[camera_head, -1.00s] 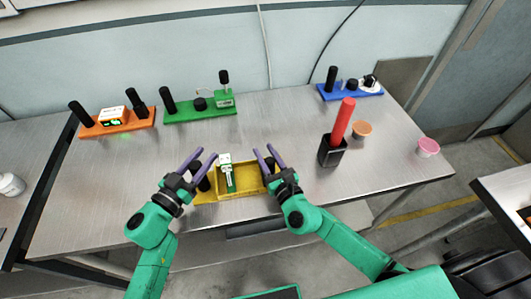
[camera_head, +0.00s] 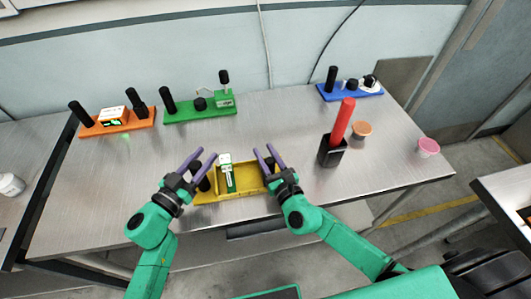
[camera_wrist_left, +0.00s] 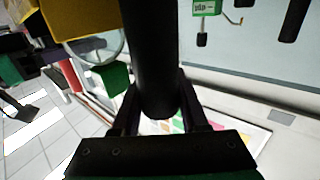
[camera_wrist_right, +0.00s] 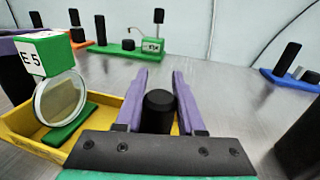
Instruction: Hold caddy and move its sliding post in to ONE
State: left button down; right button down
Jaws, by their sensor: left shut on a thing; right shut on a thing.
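The yellow caddy (camera_head: 222,197) lies at the front of the metal table, with a black post near each end. My left gripper (camera_head: 201,157) is shut on the left black post (camera_wrist_left: 148,55), which fills the middle of the left wrist view. My right gripper (camera_head: 263,150) is shut on the right black post (camera_wrist_right: 158,112), whose top shows between the purple fingers. A green module (camera_wrist_right: 45,55) with a white label and a round lens stands in the caddy. I cannot make out a ONE mark.
An orange module board (camera_head: 125,128), a green board (camera_head: 200,112) and a blue board (camera_head: 350,92) lie along the back. A black holder with a red stick (camera_head: 343,122), an orange cup (camera_head: 361,129) and a pink cup (camera_head: 428,147) stand at right. The table's middle is clear.

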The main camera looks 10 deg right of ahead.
dwell(0.5)
jog(key=a, duration=0.5)
jog(key=c, duration=0.5)
grip_release()
jog(key=shift+s+d, duration=0.1)
jog(key=shift+s, duration=0.05)
jog(key=v, duration=1.2)
jog(key=shift+r, duration=0.1)
